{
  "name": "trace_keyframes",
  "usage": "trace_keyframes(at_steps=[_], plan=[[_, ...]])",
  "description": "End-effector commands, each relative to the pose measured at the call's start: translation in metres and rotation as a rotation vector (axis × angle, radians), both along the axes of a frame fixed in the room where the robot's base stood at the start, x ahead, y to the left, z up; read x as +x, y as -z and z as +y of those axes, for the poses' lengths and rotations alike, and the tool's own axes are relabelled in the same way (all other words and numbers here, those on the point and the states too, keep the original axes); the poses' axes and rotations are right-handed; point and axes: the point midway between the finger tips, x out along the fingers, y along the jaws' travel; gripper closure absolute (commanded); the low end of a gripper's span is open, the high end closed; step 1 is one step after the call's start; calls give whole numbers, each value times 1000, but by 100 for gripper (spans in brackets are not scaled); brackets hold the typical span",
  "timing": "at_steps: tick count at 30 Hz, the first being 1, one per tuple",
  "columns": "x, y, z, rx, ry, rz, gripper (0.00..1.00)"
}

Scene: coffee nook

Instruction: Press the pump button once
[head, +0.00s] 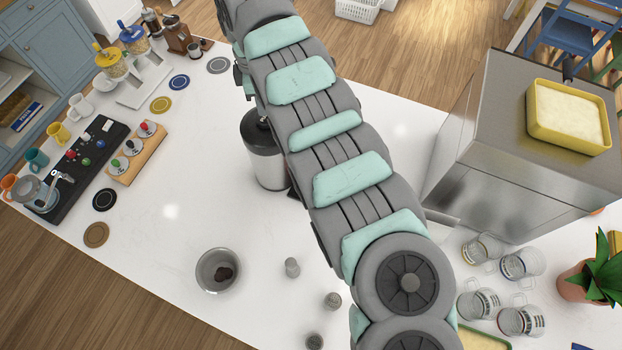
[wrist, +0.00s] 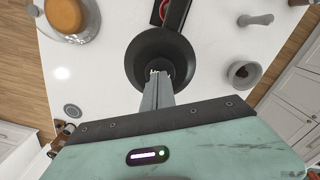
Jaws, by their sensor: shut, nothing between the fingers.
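The pump pot (head: 267,160) is a silver cylinder with a dark top, standing on the white counter and partly hidden behind my arm in the head view. In the wrist view its dark round top (wrist: 135,62) lies straight below my gripper (wrist: 157,73). The fingers are together and empty, pointing down over the middle of the top. They cover the middle, so the pump button is hard to make out. I cannot tell whether the fingertips touch it. The fingertips are not visible in the head view.
A bowl (head: 217,287) with dark contents and small grey pieces (head: 292,267) stand at the front. A steel machine (head: 500,150) and several glass cups (head: 520,262) are at the right. A black tray (head: 75,172) is at the left.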

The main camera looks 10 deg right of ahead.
Motion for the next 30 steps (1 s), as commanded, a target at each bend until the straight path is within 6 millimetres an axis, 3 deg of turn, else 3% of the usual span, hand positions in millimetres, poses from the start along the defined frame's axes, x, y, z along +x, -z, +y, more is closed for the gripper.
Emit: trace_keyframes(at_steps=[19,30], plan=[[0,-3,0,-1,0,0,100],[1,-36,0,0,0,-3,100]])
